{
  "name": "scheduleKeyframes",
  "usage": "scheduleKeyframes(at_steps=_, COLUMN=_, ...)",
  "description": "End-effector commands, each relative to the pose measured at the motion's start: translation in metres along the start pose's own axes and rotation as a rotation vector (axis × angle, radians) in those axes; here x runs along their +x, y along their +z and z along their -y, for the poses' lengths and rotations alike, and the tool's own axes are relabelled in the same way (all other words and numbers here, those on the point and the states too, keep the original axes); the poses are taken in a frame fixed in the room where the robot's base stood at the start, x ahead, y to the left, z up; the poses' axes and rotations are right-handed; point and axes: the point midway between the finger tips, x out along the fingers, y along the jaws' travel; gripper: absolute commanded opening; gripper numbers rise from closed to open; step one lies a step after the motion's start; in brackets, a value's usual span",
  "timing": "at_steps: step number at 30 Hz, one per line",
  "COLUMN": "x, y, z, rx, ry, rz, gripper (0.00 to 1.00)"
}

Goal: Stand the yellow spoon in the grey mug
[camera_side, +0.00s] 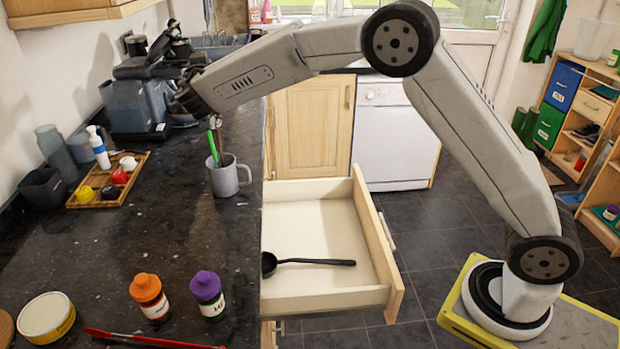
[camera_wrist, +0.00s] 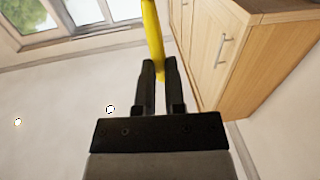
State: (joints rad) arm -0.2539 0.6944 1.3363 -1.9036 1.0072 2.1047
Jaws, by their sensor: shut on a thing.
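The yellow spoon (camera_wrist: 152,30) shows in the wrist view as a yellow length between my two dark fingertips, running away past them. My gripper (camera_wrist: 160,72) is shut on it. I cannot clearly make out the yellow spoon in the side view. The mug's inside is hidden.
An open drawer (camera_side: 315,300) with a black ladle (camera_side: 310,262) lies right of the counter. Orange-capped (camera_side: 149,295) and purple-capped (camera_side: 207,294) jars and a red utensil (camera_side: 150,339) are in front. The counter between is clear.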

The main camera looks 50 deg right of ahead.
Motion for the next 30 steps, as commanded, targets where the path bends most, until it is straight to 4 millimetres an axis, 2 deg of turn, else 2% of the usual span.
scheduleKeyframes(at_steps=30, x=0.000, y=0.048, z=0.001, rx=-0.002, ry=0.001, rz=0.001, gripper=0.00)
